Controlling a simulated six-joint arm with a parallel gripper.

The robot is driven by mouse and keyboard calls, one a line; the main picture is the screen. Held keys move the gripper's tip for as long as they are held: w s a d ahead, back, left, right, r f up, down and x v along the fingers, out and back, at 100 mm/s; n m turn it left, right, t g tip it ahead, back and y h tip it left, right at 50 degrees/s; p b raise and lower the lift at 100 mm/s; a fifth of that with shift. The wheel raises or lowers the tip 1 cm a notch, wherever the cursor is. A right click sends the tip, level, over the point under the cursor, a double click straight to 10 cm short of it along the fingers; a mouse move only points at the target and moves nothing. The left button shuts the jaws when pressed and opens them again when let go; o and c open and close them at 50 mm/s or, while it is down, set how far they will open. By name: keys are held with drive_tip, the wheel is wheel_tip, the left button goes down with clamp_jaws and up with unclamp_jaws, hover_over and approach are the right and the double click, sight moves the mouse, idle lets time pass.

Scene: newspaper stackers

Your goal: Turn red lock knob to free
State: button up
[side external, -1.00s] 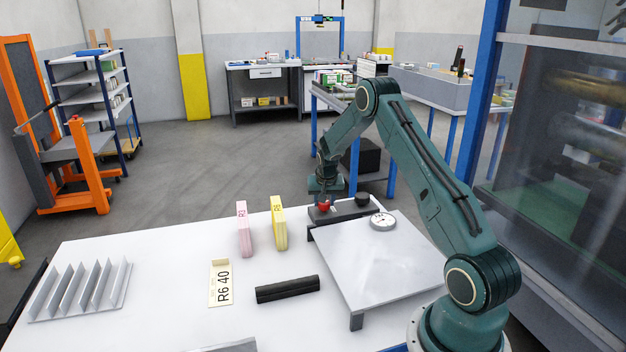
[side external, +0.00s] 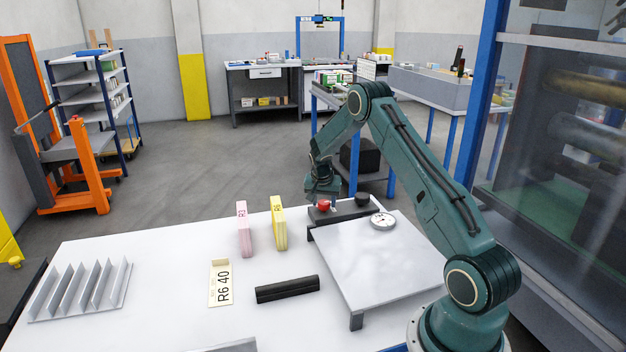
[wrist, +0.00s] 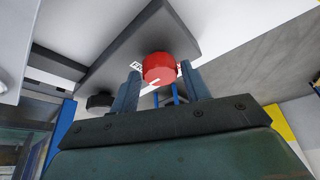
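The red lock knob (side external: 324,206) sits on a dark grey control bar at the back edge of the table. In the wrist view the red knob (wrist: 159,68) shows a white pointer mark on its face, with partly hidden lettering beside it on the bar. My gripper (side external: 323,198) is just above the knob in the side view. In the wrist view my gripper's two fingers (wrist: 161,88) are spread apart, with the knob beyond and between their tips. The knob looks clear of the fingers.
A black knob (side external: 362,199) stands on the same bar, right of the red one. A round dial gauge (side external: 383,221) and a raised grey plate (side external: 385,265) are in front. Pink (side external: 243,229) and yellow (side external: 278,224) blocks stand to the left; a black bar (side external: 287,289) lies nearer.

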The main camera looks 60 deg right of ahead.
drive_tip(key=shift+o, duration=0.9)
drive_tip(key=v, duration=1.3)
drive_tip(key=shift+a+r, duration=0.15)
drive_tip(key=shift+r, duration=0.2)
drive_tip(key=shift+s, duration=0.1)
